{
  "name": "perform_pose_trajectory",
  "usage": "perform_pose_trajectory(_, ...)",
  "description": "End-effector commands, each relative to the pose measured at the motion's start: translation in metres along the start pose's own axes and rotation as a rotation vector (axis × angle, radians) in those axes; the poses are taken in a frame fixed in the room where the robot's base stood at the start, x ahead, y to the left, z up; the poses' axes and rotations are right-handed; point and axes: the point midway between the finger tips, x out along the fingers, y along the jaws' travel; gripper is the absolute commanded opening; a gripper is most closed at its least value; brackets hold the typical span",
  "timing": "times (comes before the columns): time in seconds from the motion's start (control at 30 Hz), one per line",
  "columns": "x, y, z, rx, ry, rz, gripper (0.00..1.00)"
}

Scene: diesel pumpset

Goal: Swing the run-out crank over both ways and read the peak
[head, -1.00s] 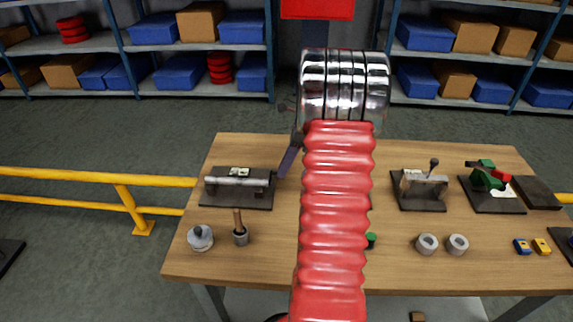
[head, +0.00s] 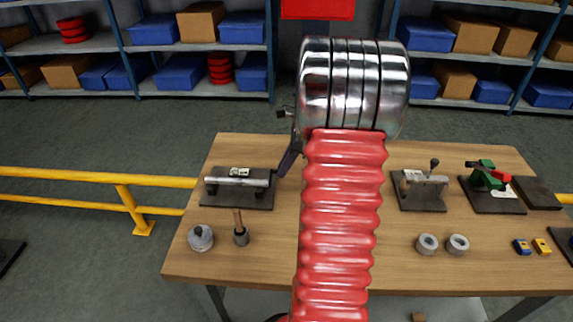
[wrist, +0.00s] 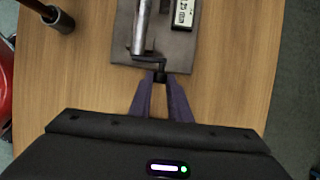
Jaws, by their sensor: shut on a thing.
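The run-out fixture stands at the left of the bench: a dark base plate (head: 225,199) carries a silver shaft (head: 235,182) lying level. It also shows at the top of the wrist view, with the shaft (wrist: 141,24) and a small digital gauge (wrist: 184,12). The gauge digits are sideways, cut by the frame edge and too small to read surely. A dark crank (wrist: 148,58) is at the shaft's near end in the wrist view. My gripper (wrist: 160,76) has purple fingers shut on the crank's dark handle. In the head view my gripper (head: 289,160) is partly hidden by my arm.
To the right are a second fixture (head: 422,190), two grey rings (head: 427,244) and a green-and-red device (head: 489,175). Yellow rails (head: 60,175) run left.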

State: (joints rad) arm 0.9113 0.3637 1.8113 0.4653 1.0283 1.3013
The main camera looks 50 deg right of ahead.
Motion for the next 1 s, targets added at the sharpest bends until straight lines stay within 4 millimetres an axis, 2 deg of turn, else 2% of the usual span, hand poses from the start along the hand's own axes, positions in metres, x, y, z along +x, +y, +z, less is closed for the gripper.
perform_pose_trajectory(0.37,-0.0080,0.0062,0.0038,-0.068,0.000,-0.169,0.00)
perform_pose_trajectory(0.77,-0.0086,0.0066,0.0037,-0.078,0.002,-0.190,0.00)
perform_pose_trajectory(0.8,-0.0085,0.0067,0.0037,-0.078,0.002,-0.190,0.19)
perform_pose_trajectory(1.0,-0.0079,0.0074,0.0036,-0.077,0.002,-0.187,0.33)
